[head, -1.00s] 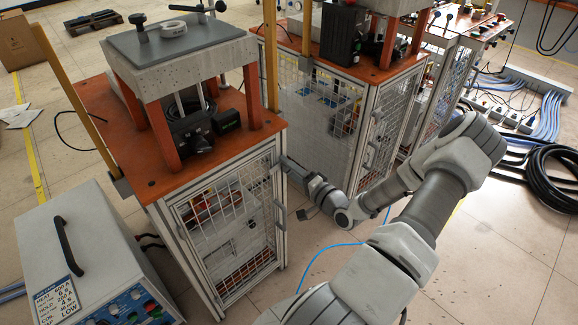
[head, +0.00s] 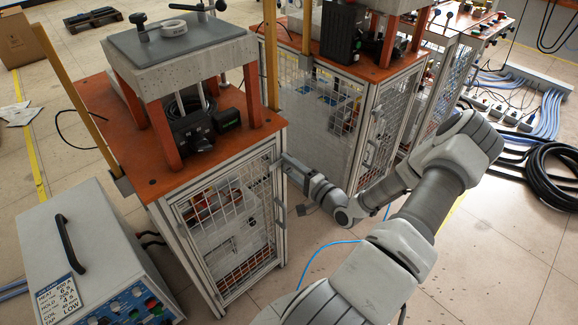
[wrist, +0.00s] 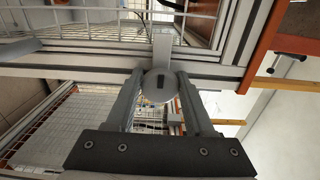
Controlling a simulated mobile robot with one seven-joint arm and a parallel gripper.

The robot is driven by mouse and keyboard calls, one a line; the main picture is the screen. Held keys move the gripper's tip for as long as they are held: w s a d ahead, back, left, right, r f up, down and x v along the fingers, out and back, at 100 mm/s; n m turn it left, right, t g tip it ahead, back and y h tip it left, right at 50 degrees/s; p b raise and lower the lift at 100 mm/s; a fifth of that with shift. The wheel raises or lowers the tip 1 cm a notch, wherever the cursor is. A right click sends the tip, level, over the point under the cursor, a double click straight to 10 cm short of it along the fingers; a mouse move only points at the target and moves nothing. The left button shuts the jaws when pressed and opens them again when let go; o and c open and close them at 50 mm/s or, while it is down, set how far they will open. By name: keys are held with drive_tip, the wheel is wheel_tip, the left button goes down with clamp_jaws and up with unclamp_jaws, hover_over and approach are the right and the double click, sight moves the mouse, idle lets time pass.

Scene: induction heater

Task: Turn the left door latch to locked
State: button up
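The latch (wrist: 160,87) is a pale grey round knob with a dark slot and a flat tab reaching up across the metal frame in the wrist view. My gripper (wrist: 160,78) has one finger on either side of the knob. The fingers are spread, and I cannot tell whether either touches it. In the head view my gripper (head: 284,160) is at the upper right corner of the near cabinet's mesh door (head: 235,225). The door looks closed. The latch is hidden or too small to make out there.
The near cabinet has an orange top (head: 150,178) with a press on it. A second mesh cabinet (head: 325,115) stands close behind my gripper. A grey power unit (head: 85,250) sits at the lower left. A blue cable (head: 330,247) lies on the floor under my arm.

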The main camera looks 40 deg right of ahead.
drive_tip(key=o, duration=0.4)
drive_tip(key=shift+c, duration=0.2)
drive_tip(key=s+d+p, duration=0.1)
drive_tip(key=s+p, duration=0.1)
drive_tip(key=s, duration=1.5)
drive_tip(key=shift+s+d, duration=0.2)
